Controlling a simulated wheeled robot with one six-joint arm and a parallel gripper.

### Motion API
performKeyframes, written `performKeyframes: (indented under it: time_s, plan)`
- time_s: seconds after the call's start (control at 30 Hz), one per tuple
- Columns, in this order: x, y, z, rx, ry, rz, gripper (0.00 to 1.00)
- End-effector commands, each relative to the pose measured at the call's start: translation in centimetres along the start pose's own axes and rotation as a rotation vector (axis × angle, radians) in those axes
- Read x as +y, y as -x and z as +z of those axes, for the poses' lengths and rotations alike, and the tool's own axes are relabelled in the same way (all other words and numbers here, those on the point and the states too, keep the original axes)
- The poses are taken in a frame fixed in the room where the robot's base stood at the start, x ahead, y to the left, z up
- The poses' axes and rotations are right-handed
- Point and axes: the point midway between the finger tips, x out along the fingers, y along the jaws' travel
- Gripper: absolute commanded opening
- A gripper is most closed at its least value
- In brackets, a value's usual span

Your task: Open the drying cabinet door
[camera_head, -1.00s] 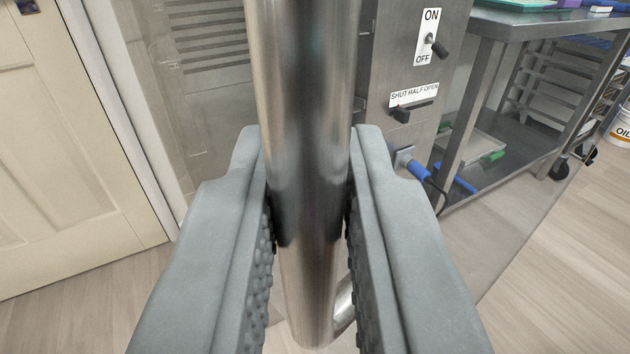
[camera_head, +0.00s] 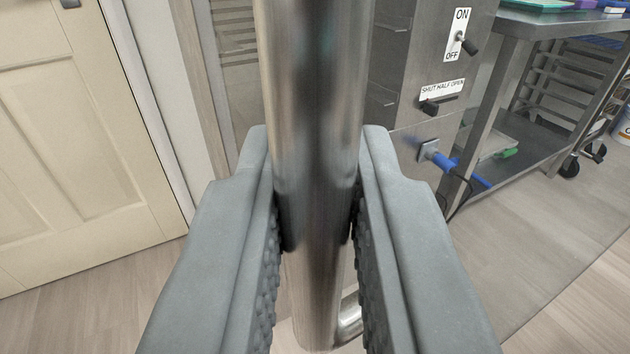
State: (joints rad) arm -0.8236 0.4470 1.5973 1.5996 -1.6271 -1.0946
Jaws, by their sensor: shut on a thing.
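My gripper (camera_head: 316,185) is shut on the vertical steel bar handle (camera_head: 310,70), with one grey ribbed finger on each side. The handle's lower mount bends off to the right, partly behind the right finger. The drying cabinet (camera_head: 412,62) stands behind the handle, and its steel side carries an ON/OFF switch (camera_head: 460,38) and a SHUT/HALF/OPEN lever (camera_head: 438,106). A slotted surface shows left of the bar. The door panel looks see-through, with a slanting edge over the floor at lower right. The bar and fingers hide much of the cabinet.
A cream panelled door (camera_head: 80,130) and its frame stand at left. A steel table (camera_head: 545,28) with a lower shelf and a wheeled rack (camera_head: 585,85) stand at right. A blue plug with a cable (camera_head: 440,160) sticks out low on the cabinet. Wooden floor is clear at lower right.

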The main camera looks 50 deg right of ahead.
Motion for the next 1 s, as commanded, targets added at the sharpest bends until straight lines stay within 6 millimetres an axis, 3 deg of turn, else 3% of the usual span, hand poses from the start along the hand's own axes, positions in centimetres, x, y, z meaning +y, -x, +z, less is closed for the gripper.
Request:
performKeyframes:
  time_s: [0.03,0.07,0.13,0.57,1.0]
  plan:
    - [0.0,0.0,0.0,0.0,0.0,0.0,0.0]
    - [0.0,0.0,0.0,0.0,0.0,0.0,0.21]
    - [0.0,0.0,0.0,0.0,0.0,0.0,0.33]
    - [0.0,1.0,0.0,0.0,0.0,-0.001,0.33]
    - [-0.1,9.2,0.1,-0.001,0.0,-0.002,0.33]
